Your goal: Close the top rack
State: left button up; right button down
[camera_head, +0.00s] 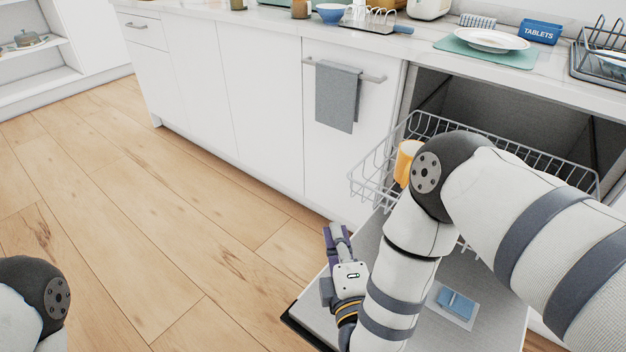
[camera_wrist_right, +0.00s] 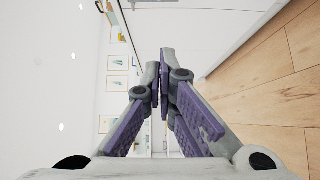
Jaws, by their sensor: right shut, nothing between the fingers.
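The top rack (camera_head: 375,178) is a wire basket pulled partly out of the open dishwasher (camera_head: 500,110) on the right of the head view. A yellow mug (camera_head: 404,160) stands in it, partly hidden by my right arm. The dishwasher door (camera_head: 313,318) lies folded down below the rack, with a blue tablet (camera_head: 455,303) in its dispenser. My right gripper (camera_head: 334,232) is shut and empty, to the left of the rack's front and above the door's left side. In the right wrist view its purple-padded fingers (camera_wrist_right: 161,80) are together. My left gripper is out of view; only my left arm shows.
The counter above holds a plate (camera_head: 491,40) on a green mat, a blue TABLETS box (camera_head: 541,32) and a dish rack (camera_head: 604,55). A grey towel (camera_head: 338,97) hangs on the cabinet handle left of the dishwasher. The wooden floor (camera_head: 150,230) at left is clear.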

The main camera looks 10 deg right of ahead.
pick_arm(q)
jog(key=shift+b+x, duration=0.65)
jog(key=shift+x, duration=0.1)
pick_arm(e)
jog(key=w+d, duration=0.4)
jog(key=w, duration=0.8)
jog(key=shift+w+r, duration=0.2)
jog(key=shift+w, duration=0.15)
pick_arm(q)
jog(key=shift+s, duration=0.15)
